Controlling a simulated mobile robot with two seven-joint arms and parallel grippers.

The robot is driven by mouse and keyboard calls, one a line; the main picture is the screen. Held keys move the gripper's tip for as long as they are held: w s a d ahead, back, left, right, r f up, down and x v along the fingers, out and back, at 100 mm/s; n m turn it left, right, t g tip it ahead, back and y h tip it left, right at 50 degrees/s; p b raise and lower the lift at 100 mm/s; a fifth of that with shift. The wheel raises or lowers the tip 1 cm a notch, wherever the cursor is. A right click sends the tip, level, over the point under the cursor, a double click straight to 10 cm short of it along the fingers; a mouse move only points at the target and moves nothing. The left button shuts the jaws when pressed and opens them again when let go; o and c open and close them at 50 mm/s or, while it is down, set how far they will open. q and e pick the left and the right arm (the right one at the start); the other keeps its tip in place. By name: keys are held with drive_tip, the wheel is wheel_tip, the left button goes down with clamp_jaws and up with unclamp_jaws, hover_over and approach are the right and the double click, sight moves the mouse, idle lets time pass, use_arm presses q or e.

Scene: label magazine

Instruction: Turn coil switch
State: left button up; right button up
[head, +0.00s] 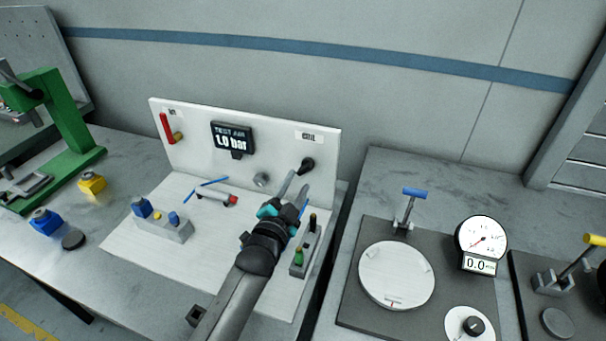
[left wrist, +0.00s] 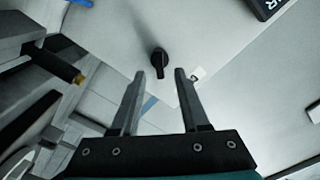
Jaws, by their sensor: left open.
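The coil switch (head: 307,164) is a black knob on the white upright panel, below the COIL label (head: 308,137). In the left wrist view the switch (left wrist: 158,60) shows as a black knob just beyond and between the fingertips. My left gripper (head: 296,186) is open and empty, in front of the panel and just below the switch in the head view. Its fingers also show in the left wrist view (left wrist: 159,75), apart, with nothing between them. I cannot tell the exact gap to the knob. My right gripper is not in view.
The panel (head: 270,145) also carries a red lever (head: 166,128) and a display (head: 233,139) reading 1.0 bar. A grey block with blue parts (head: 165,226) and a small stand with a green part (head: 299,260) flank my arm. A dial gauge (head: 481,240) stands right.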

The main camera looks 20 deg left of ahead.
sight(304, 172)
use_arm(q)
drive_tip(key=shift+w+d+b, duration=0.1)
drive_tip(key=shift+w+b, duration=0.3)
drive_tip(key=shift+w, duration=2.1)
drive_tip(key=shift+c, duration=0.3)
clamp_jaws()
